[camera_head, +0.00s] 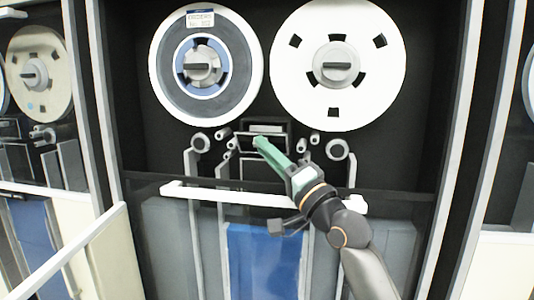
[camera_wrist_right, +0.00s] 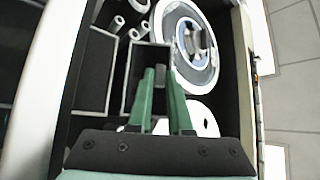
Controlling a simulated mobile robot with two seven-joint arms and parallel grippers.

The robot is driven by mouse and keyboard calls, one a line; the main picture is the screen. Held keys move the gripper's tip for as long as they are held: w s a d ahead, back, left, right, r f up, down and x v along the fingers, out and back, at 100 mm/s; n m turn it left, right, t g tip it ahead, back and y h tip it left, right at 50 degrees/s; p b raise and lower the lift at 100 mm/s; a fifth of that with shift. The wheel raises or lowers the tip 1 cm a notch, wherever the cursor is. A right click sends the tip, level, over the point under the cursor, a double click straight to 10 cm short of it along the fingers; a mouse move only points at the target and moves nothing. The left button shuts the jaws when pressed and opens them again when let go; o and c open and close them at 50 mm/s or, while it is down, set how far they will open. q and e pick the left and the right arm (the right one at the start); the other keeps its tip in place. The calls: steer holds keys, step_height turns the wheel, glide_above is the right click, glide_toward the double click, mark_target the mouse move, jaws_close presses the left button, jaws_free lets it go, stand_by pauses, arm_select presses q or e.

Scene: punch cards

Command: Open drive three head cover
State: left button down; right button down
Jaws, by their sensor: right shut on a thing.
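The drive in front of me has a small dark head cover (camera_head: 265,130) with a pale strip, below and between its two reels. My right gripper (camera_head: 258,142) reaches up from the lower right with green fingers, and its tips are at the cover's lower front. In the right wrist view, the green fingers (camera_wrist_right: 160,70) lie close together at the edge of a dark framed panel that looks like the cover (camera_wrist_right: 146,58). They are shut on it; the exact contact is hard to see. My left gripper is not in view.
A blue-centred reel (camera_head: 203,66) and a white reel (camera_head: 337,65) sit above the cover. Small rollers (camera_head: 338,149) flank it. A white horizontal bar (camera_head: 195,193) crosses below, behind my right arm. Neighbouring drives stand at both sides.

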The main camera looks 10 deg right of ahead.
steer(key=c, duration=0.8)
jaws_free()
steer(key=shift+c, duration=0.2)
arm_select(q)
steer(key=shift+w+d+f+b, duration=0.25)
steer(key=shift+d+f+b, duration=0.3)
steer(key=shift+b, duration=0.5)
arm_select(e)
steer(key=v, duration=1.2)
steer(key=shift+s, duration=0.2)
steer(key=shift+d+f, duration=0.1)
steer(key=shift+d, duration=0.05)
